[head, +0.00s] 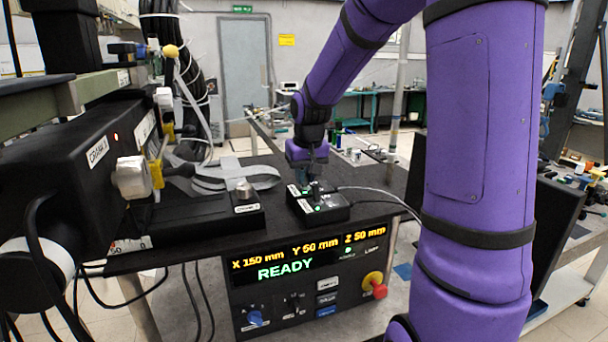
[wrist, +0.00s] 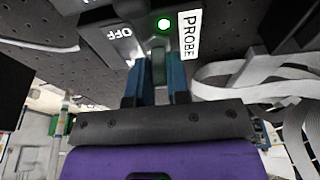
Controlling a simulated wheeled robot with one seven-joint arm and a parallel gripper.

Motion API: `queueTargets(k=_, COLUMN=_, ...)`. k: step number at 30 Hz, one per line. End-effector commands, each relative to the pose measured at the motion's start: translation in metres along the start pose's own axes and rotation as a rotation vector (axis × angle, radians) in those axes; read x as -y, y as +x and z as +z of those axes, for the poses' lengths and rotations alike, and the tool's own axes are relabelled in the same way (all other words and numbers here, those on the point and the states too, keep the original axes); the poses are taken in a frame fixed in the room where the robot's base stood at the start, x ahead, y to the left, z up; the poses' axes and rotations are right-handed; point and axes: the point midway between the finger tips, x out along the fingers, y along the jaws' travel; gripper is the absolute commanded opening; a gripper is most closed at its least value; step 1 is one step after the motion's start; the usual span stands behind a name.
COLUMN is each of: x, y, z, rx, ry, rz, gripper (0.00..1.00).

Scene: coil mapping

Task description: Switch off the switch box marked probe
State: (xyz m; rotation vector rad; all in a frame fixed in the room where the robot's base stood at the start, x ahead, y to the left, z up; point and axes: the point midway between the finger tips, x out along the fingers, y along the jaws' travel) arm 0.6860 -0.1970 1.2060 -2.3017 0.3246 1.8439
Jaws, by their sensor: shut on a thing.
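The black switch box (head: 335,213) sits on the dark perforated bench top, right of centre in the head view. In the wrist view its white PROBE label (wrist: 190,35), OFF label (wrist: 119,33) and lit green lamp (wrist: 164,25) show. My gripper (head: 309,178) points down over the box; its two blue fingers also show in the wrist view (wrist: 156,75). They are shut on the switch lever (wrist: 158,66), a small grey-green piece standing up from the box between the labels. The fingers hide part of the lever, so its exact tilt is hard to tell.
A control panel (head: 300,296) below the bench edge reads READY and has a red stop button (head: 374,285). A grey ribbon cable (head: 235,172) and a second black box (head: 211,214) lie to the left. A thin cable (head: 385,192) runs right from the switch box.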

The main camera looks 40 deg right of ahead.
Motion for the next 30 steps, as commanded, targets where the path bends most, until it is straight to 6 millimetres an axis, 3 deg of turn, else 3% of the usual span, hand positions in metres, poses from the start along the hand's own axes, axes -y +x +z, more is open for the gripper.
queueTargets(k=12, x=0.0, y=-0.003, z=0.015, rx=-0.35, ry=-0.001, rz=0.0, gripper=0.0)
queueTargets(k=30, x=0.001, y=-0.002, z=0.02, rx=-0.52, ry=-0.001, rz=-0.001, gripper=0.0)
